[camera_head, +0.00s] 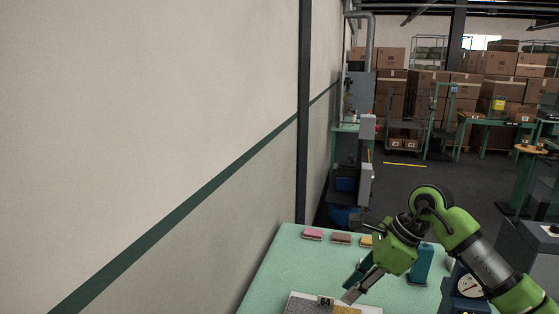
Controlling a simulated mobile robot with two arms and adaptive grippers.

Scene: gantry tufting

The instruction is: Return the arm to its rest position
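My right arm comes in from the lower right, with green and grey links. Its gripper (358,284) points down and left, just above the near part of the mint-green table (275,272). A grey finger-like part ends close to a small "64" tag (325,301) on a light tray or board (299,299), cut off by the bottom edge. I cannot tell whether the finger touches it, or whether the gripper is open or holds something. My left gripper is not in view.
Pink (313,234), brown (342,238) and yellow (366,241) blocks lie along the table's far edge. A teal block (423,263) and a dial gauge (469,285) stand by my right arm. A wall (150,130) closes off the left. Stacked cartons (428,85) stand far back.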

